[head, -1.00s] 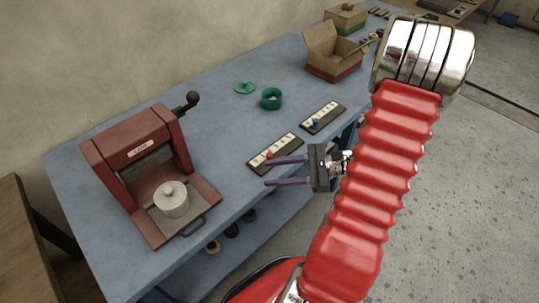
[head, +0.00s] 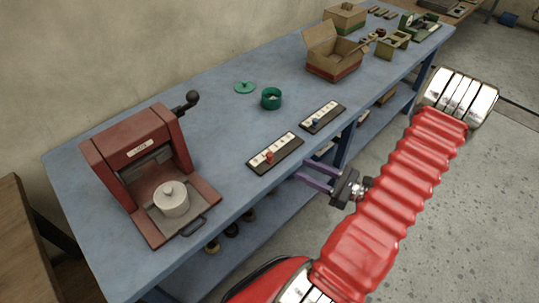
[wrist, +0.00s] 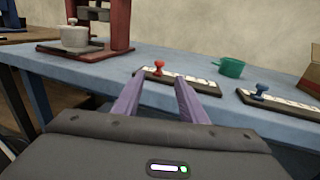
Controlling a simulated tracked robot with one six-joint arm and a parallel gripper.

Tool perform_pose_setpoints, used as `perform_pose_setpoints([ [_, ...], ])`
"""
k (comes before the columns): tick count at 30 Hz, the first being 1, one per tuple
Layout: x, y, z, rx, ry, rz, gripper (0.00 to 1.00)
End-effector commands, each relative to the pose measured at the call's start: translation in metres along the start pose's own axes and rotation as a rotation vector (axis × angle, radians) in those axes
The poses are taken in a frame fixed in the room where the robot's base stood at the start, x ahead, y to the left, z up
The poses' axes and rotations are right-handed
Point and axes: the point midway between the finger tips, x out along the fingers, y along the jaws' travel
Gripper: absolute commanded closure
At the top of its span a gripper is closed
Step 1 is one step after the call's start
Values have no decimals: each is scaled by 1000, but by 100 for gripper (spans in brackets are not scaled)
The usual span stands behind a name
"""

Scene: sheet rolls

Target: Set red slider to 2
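The red slider (head: 268,157) is a small knob on a dark strip with a white numbered scale (head: 288,144), lying near the front edge of the blue table. It sits left of the strip's middle; the numbers are too small to read. In the wrist view the red slider (wrist: 159,68) stands upright near the left end of its strip, beyond my fingers. My gripper (head: 302,171) is open and empty, its two purple fingers apart. It is off the table's front side, to the right of the red slider and not touching it. The fingers also show in the wrist view (wrist: 157,90).
A second strip with a blue slider (head: 315,122) lies to the right. Behind are a green cup (head: 271,98) and a green lid (head: 245,87). A red press (head: 135,160) with a grey pot (head: 171,199) stands left. An open cardboard box (head: 332,58) stands farther back.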

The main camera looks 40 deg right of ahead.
Motion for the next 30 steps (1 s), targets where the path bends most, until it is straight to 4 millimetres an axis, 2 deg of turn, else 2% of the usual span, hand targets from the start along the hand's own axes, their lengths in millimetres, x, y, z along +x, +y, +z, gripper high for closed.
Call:
perform_pose_setpoints([
  [8,20,1,0,0,0,4,62],
  [30,106,1,0,0,1,3,62],
])
